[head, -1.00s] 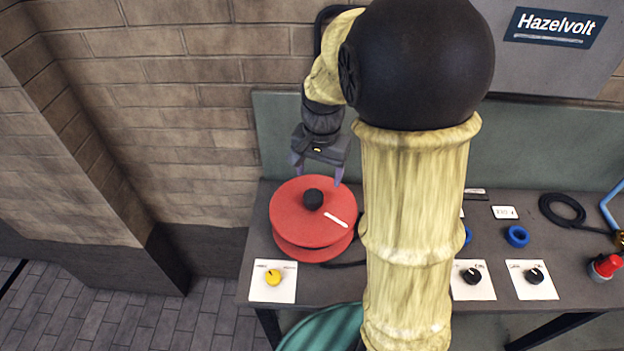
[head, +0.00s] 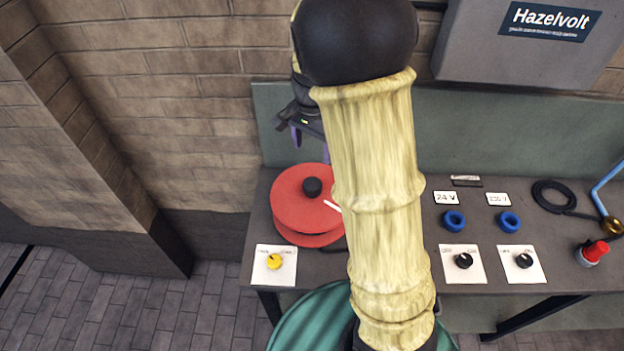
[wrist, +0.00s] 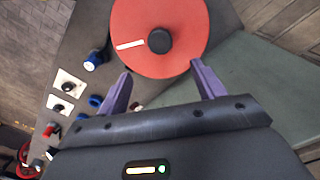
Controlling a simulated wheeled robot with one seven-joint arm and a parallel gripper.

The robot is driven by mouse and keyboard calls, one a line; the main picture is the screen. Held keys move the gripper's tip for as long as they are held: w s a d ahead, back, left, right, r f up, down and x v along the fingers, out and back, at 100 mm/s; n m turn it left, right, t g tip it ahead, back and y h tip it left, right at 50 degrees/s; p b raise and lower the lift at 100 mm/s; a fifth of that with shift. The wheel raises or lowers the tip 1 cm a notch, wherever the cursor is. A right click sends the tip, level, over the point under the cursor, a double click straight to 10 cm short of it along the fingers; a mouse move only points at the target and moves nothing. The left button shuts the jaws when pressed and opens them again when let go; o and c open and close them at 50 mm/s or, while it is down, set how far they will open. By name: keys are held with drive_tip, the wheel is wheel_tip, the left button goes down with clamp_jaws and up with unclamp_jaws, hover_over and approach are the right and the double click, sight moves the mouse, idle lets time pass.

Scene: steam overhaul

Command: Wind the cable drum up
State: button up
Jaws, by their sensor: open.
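The cable drum (head: 289,205) is a red round spool on the left of the grey bench. It has a black knob (head: 312,187) on top and a white bar marked on its upper face. My gripper (head: 309,146) is behind the drum, partly hidden by my arm. In the wrist view the drum (wrist: 185,22) is beyond the fingers, with its knob (wrist: 159,40) ahead of the gap between them and the white bar (wrist: 130,44) left of the knob. The two purple fingers (wrist: 161,70) are apart and empty. Neither finger appears to touch the drum.
A yellow knob on a white plate (head: 286,275) is in front of the drum. To the right are two black knobs (head: 464,261), blue rings (head: 454,221), a black cable coil (head: 553,195) and a red knob (head: 596,251). A grey Hazelvolt box (head: 470,50) hangs above.

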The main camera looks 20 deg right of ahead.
sight(313, 183)
wheel_tip(313, 183, down, 13)
drive_tip(key=shift+f+p, duration=0.2)
drive_tip(key=shift+p, duration=0.7)
drive_tip(key=shift+c, duration=0.5)
drive_tip(key=c, duration=1.3)
drive_tip(key=shift+w+r, duration=0.1)
drive_tip(key=shift+a+m+p, duration=0.1)
drive_tip(key=shift+m+p, duration=0.2)
